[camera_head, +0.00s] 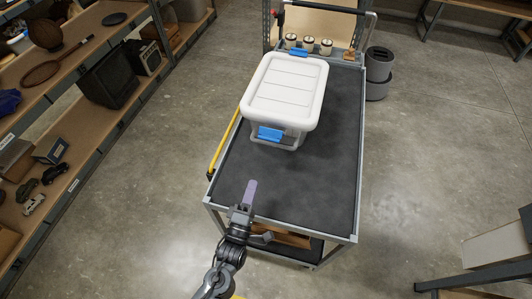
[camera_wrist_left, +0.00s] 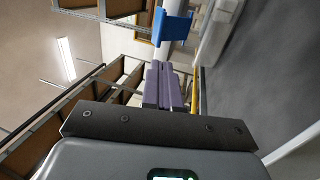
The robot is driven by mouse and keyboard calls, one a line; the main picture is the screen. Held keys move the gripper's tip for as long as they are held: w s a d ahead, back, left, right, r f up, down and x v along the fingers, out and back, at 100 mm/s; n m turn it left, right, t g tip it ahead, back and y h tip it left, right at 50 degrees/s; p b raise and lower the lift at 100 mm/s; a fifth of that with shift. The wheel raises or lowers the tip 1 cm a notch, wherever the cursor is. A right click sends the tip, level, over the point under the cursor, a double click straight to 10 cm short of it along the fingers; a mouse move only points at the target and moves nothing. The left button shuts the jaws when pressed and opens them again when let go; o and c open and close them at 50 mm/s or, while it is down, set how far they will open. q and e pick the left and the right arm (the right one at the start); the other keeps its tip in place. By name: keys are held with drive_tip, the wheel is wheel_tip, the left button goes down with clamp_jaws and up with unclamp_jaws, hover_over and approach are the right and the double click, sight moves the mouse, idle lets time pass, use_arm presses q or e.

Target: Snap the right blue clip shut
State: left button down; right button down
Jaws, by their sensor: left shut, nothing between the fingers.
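A clear plastic box (camera_head: 288,139) with a white lid (camera_head: 287,90) stands on the cart. One blue clip (camera_head: 270,133) is on its near side, and another blue clip (camera_head: 299,52) is on its far side. In the left wrist view a blue clip (camera_wrist_left: 173,27) shows ahead of the fingers and seems to stand out from the box wall. Whether either clip is latched I cannot tell for certain. My left gripper (camera_head: 251,184) is shut and empty, apart from the near clip, over the near end of the cart. Its purple fingers (camera_wrist_left: 163,84) lie together. My right gripper is not in view.
The dark cart top (camera_head: 335,165) is clear around the box. A yellow bar (camera_head: 223,146) lies along its left edge. Small jars (camera_head: 308,44) stand at the far end. Shelves (camera_head: 100,60) stand left; grey bins (camera_head: 378,72) stand right of the cart.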

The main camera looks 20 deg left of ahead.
use_arm(q)
approach(272, 133)
drive_tip(key=w, duration=0.2)
drive_tip(key=w+a, duration=0.1)
drive_tip(key=w, duration=0.1)
drive_tip(key=shift+w+a+r, duration=0.1)
drive_tip(key=shift+w+r, duration=0.05)
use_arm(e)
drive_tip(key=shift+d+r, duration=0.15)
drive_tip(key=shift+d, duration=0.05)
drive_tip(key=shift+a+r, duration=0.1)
